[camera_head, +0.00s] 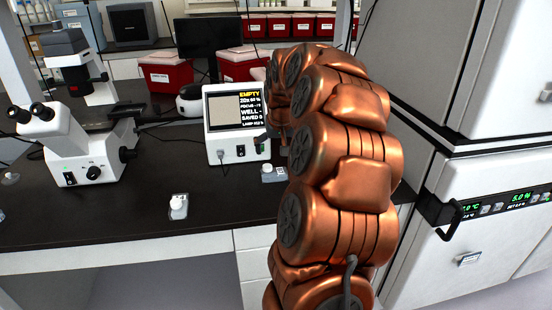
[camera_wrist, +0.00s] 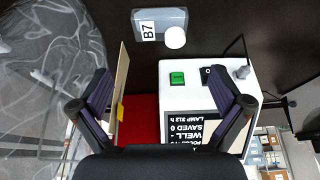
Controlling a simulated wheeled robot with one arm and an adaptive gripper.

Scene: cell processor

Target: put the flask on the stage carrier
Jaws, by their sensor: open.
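A clear flask with a white cap and a "B7" label (camera_wrist: 150,27) lies at the top of the wrist view, beyond my open fingertips. A flask also shows in the head view (camera_head: 268,177), on the bench in front of the screen unit and partly behind my arm. A second flask (camera_head: 178,207) lies near the bench's front edge. The microscope (camera_head: 85,160) stands at left; its stage (camera_head: 122,110) is small, and I cannot make out the carrier. My gripper (camera_wrist: 165,98) is open, with nothing held. In the head view it is mostly hidden by my arm.
A white screen unit (camera_head: 237,150) reading "EMPTY" stands close to my gripper. Red bins (camera_head: 168,72) stand behind it. A small white-topped item (camera_head: 10,178) lies at far left. An incubator (camera_head: 490,225) is at right. The bench (camera_head: 110,215) between microscope and near flask is clear.

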